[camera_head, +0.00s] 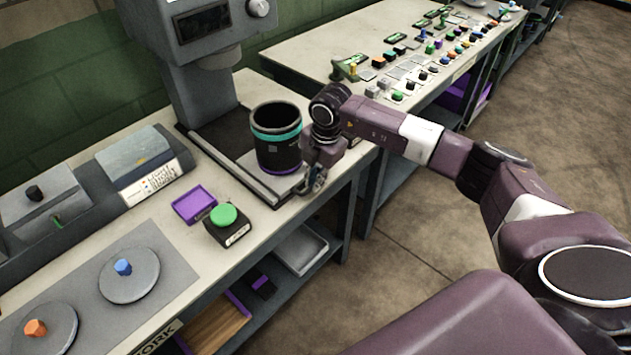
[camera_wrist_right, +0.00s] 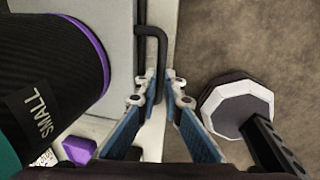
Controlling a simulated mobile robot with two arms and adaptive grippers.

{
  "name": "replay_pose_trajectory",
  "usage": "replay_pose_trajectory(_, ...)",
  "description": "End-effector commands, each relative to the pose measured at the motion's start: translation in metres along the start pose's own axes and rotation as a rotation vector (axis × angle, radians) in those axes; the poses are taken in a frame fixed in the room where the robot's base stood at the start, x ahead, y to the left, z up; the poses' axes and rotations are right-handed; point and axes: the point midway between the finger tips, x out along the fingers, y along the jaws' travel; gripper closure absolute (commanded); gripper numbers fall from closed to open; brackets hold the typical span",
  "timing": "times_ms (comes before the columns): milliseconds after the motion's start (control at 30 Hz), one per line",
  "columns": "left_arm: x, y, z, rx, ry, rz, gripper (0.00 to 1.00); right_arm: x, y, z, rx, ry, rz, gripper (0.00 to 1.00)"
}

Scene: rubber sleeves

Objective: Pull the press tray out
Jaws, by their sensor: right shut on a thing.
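The press tray (camera_head: 252,165) is a light grey plate at the foot of the grey press (camera_head: 205,95). It also shows in the right wrist view (camera_wrist_right: 119,30). A black cylinder (camera_head: 277,146) with a teal band and purple lower rim stands upright on it; its "SMALL" label shows in the wrist view (camera_wrist_right: 50,80). My right gripper (camera_head: 314,180) is at the tray's front edge. In the wrist view its fingers (camera_wrist_right: 166,88) are shut on the tray's dark bar handle (camera_wrist_right: 162,50). My left gripper is not in view.
A purple tray (camera_head: 194,204) and a green button box (camera_head: 226,224) sit left of the press tray. A scale (camera_head: 140,160) and two discs are farther left. A second bench (camera_head: 400,40) with small parts stands behind. Open floor lies to the right.

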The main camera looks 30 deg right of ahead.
Motion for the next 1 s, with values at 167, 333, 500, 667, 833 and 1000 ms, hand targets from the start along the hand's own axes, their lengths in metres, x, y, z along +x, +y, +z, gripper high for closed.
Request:
replay_pose_trajectory(167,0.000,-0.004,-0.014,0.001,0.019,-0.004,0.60,-0.002,0.003,0.001,0.000,-0.001,0.007,1.00)
replay_pose_trajectory(333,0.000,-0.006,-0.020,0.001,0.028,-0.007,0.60,-0.002,0.002,0.001,0.000,-0.001,0.007,0.85)
replay_pose_trajectory(500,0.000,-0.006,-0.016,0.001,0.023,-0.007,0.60,-0.002,0.002,0.001,0.000,-0.001,0.005,0.74)
replay_pose_trajectory(667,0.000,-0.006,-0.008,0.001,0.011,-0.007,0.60,-0.001,0.002,0.000,0.000,0.000,0.004,0.74)
replay_pose_trajectory(833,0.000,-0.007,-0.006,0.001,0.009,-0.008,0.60,-0.011,0.002,0.001,0.001,-0.001,0.006,0.74)
replay_pose_trajectory(1000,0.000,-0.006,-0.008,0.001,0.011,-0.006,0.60,-0.042,0.003,0.001,-0.001,-0.002,0.009,0.74)
